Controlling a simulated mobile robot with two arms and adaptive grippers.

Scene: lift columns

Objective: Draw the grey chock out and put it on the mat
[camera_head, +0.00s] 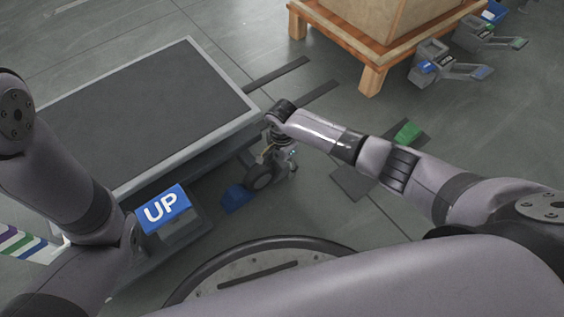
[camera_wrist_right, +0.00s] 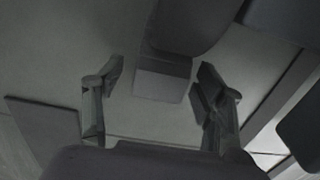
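The grey chock (camera_wrist_right: 162,82) shows in the right wrist view as a pale grey block against a dark rounded wheel (camera_wrist_right: 188,25). My right gripper (camera_wrist_right: 160,72) is open, with one finger on each side of the chock and gaps between. In the head view the right gripper (camera_head: 284,163) is low beside the lift's wheel (camera_head: 258,178); I cannot make out the grey chock there. A dark flat mat (camera_head: 350,185) lies on the floor to the right, partly under my right arm. A dark flat slab (camera_wrist_right: 45,118) also shows in the wrist view. My left gripper is out of view.
A lift platform (camera_head: 150,105) with a dark top stands left. A blue chock (camera_head: 236,197) is near its wheel. A blue UP pedal (camera_head: 163,208) is in front. A green chock (camera_head: 408,132) lies right, on a dark patch. A crate on a wooden pallet (camera_head: 375,52) stands behind.

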